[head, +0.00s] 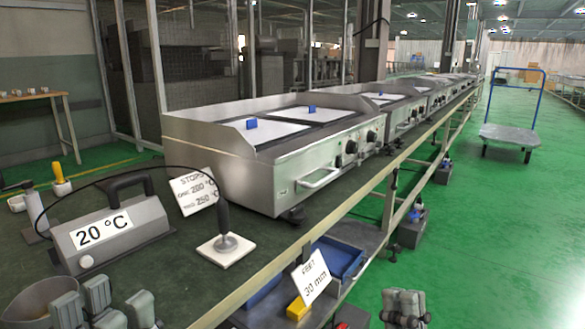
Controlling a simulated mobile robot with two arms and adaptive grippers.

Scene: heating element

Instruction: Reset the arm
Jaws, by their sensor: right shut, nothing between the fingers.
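My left gripper (112,302) is at the bottom left, low in front of the workbench's near end. Its grey fingers look spread apart, with nothing seen between them; its lower part is cut off by the frame. My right gripper (405,302) is at the bottom, right of the bench edge and over the green floor. Its fingers are together and empty, and it touches nothing that I can see. Most of both arms is out of view.
The dark bench top (165,270) carries a grey "20 °C" device (110,228), a white-based probe (226,245), a sign card (193,190) and steel griddles (240,165). Below are a blue tray (337,258), yellow block (297,308) and "30 mm" card (312,275). Floor at right is clear up to a trolley (510,132).

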